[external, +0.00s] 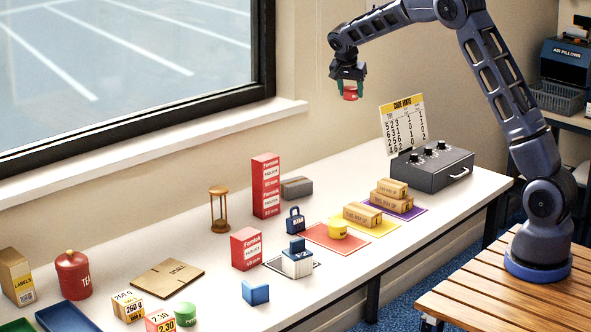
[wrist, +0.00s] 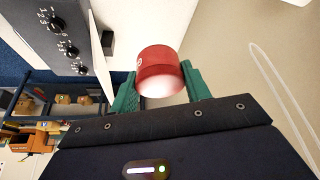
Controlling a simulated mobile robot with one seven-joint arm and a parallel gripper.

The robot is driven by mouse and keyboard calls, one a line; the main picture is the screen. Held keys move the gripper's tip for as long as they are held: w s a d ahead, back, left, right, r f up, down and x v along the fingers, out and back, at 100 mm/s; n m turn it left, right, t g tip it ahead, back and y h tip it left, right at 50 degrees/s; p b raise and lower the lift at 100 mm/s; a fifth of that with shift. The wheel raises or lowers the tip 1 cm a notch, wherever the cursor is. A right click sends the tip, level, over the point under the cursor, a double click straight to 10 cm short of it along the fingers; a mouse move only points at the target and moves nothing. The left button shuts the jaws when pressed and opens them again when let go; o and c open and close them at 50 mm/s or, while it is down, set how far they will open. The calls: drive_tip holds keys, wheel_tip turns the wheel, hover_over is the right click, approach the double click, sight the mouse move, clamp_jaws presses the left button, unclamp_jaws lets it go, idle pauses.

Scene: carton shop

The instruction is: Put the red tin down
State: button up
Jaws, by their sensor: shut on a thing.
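The red tin (external: 350,92) is held in my gripper (external: 348,84), high above the back of the white table (external: 345,175). In the wrist view the red tin (wrist: 160,72) sits between the two green fingers of my gripper (wrist: 160,85), which are shut on it. The tin is clear of every surface.
A dark box with knobs (external: 432,170) and a number card (external: 404,124) stand at the back right. Red cartons (external: 266,186), an hourglass (external: 219,210), a blue padlock-shaped object (external: 294,220) and a blue-and-white block (external: 297,260) stand mid-table. The window wall runs along the back.

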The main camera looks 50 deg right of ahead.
drive_tip(key=w+a+n+t, duration=0.1)
drive_tip(key=w+a, duration=0.2)
drive_tip(key=a, duration=0.6)
drive_tip(key=w+a+n, duration=0.2)
drive_tip(key=w+a, duration=0.1)
drive_tip(key=a, duration=0.7)
drive_tip(key=n+t+y, duration=0.2)
drive_tip(key=n+y, duration=0.1)
drive_tip(key=n, duration=0.4)
hover_over(188, 240)
drive_tip(key=s, duration=0.2)
drive_tip(key=f, duration=2.5)
drive_tip(key=shift+w+a+f, duration=0.15)
drive_tip(key=shift+w+a, duration=0.05)
drive_tip(key=shift+w, duration=0.05)
drive_tip(key=shift+f, duration=0.15)
drive_tip(key=o, duration=1)
